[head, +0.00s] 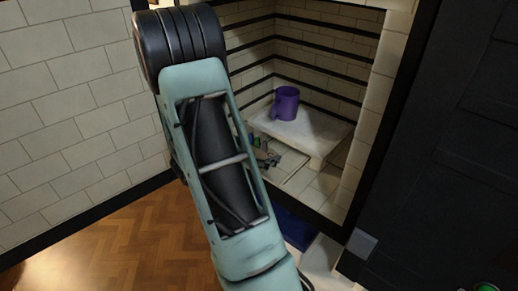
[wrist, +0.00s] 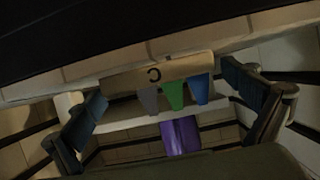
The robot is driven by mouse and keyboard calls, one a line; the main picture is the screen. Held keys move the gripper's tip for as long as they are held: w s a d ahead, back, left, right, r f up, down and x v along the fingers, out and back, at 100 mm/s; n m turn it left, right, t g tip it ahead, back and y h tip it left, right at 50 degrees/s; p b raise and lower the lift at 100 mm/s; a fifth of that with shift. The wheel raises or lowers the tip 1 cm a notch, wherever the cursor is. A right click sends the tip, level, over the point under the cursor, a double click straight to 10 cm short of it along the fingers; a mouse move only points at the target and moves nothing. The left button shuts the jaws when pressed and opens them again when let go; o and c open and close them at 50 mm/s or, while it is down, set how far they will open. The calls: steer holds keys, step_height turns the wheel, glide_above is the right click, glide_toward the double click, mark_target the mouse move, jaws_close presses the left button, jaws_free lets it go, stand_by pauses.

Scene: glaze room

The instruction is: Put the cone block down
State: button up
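The cone block (wrist: 150,75) is a pale bar marked "C" with a grey, a green and a blue cone. In the wrist view it lies between the fingers of my gripper (wrist: 165,95), which are spread wide. A narrow gap shows between its right end and the right finger; at its left end I cannot tell touching from apart. In the head view the block (head: 257,142) is small and partly hidden, low in the brick-lined kiln, in front of the white shelf (head: 308,130). My gripper (head: 267,160) is beside it, mostly behind my arm.
A purple mug (head: 286,103) stands on the white shelf; it also shows beyond the cones in the wrist view (wrist: 181,135). Brick kiln walls (head: 330,60) with dark grooves close in the sides and back. A dark panel (head: 440,140) stands at the right. Wooden floor (head: 130,235) is clear at left.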

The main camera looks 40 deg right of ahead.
steer(key=shift+r, duration=0.25)
steer(key=w+p+v, duration=0.1)
steer(key=p+v, duration=0.1)
steer(key=v, duration=0.9)
steer(key=shift+s+a, duration=0.45)
steer(key=shift+s, duration=0.05)
steer(key=shift+w, duration=0.1)
